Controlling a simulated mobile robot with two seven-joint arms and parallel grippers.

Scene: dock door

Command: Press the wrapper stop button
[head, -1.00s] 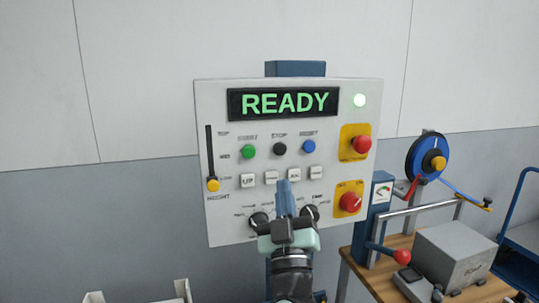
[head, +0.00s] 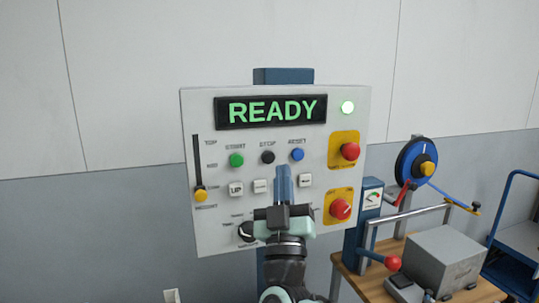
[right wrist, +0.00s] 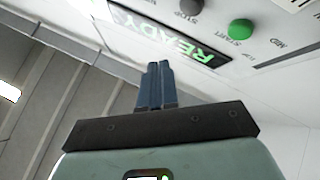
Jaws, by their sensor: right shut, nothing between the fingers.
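The black stop button (head: 268,157), under a "STOP" label, sits on the pale control panel (head: 215,225) between a green start button (head: 237,160) and a blue reset button (head: 297,154). My right gripper (head: 283,170) has its blue fingers together and empty, in front of the panel just below and right of the stop button in the head view. In the right wrist view the fingers (right wrist: 155,70) point towards the panel, apart from the stop button (right wrist: 189,7) at the top edge. My left gripper is not in view.
A red mushroom button (head: 350,151) and a red rotary switch (head: 340,209) are at the panel's right. A wooden bench (head: 365,285) with a grey box (head: 443,260) stands at right.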

